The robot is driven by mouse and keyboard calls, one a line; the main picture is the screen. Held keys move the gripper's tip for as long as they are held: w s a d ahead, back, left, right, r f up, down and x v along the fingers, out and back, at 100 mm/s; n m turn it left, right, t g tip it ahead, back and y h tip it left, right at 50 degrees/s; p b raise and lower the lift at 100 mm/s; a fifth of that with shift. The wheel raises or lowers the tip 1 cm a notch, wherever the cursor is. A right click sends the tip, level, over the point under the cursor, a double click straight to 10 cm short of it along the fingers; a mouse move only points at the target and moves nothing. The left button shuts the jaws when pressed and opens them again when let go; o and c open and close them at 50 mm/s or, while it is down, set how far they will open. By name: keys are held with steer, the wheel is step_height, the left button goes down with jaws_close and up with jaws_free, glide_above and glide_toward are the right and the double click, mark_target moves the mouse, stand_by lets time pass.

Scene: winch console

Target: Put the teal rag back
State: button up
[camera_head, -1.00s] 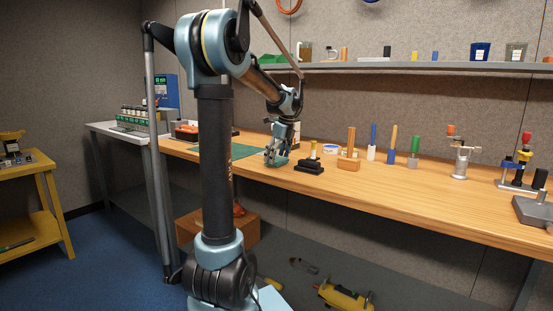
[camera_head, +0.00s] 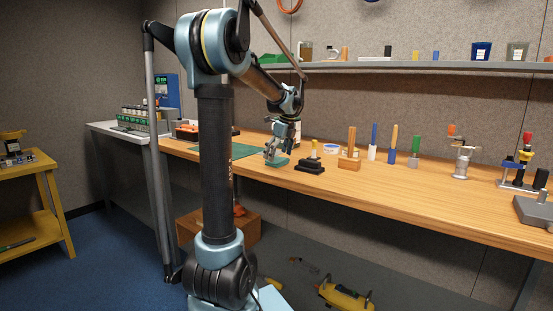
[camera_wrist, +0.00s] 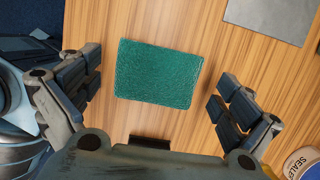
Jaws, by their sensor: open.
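The teal rag (camera_wrist: 158,74) lies flat on the wooden bench top, a rectangle of textured cloth. In the wrist view it sits between my open fingers, with bare wood showing on both sides of it. My gripper (camera_wrist: 155,88) is open and empty, its fingers apart from the rag. In the head view my gripper (camera_head: 276,151) is just above the bench, with the rag (camera_head: 278,162) partly hidden beneath it. The exact height of the fingertips over the rag is hard to tell.
A black stepped block (camera_head: 310,167) with a yellow peg stands just right of the rag. A sealer tin (camera_wrist: 303,164) is at the lower right of the wrist view. A grey sheet (camera_wrist: 270,14) lies at its top right. A green mat (camera_head: 218,154) lies left on the bench.

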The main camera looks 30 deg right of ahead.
mark_target(284, 160)
steer(key=v, duration=1.2)
steer(key=s+a+f+n, duration=0.1)
steer(key=a+f+n, duration=0.3)
steer(key=a, duration=0.5)
steer(key=s+a+f+n, duration=0.25)
steer(key=a+n, duration=0.35)
steer(key=a, duration=0.3)
steer(key=s+a+f+n, duration=0.1)
steer(key=a+f+n, duration=0.3)
steer(key=a, duration=0.5)
steer(key=s+a+f+n, duration=0.7)
steer(key=f+n, duration=0.2)
steer(key=s+a+f+n+h, duration=0.1)
steer(key=s+a+f+n, duration=0.6)
steer(key=s+f+n, duration=0.1)
step_height(284, 160, down, 2)
steer(key=shift+s+a+f+n+g, duration=0.1)
steer(key=shift+s+a+n+g, duration=0.2)
steer(key=shift+a+n, duration=0.15)
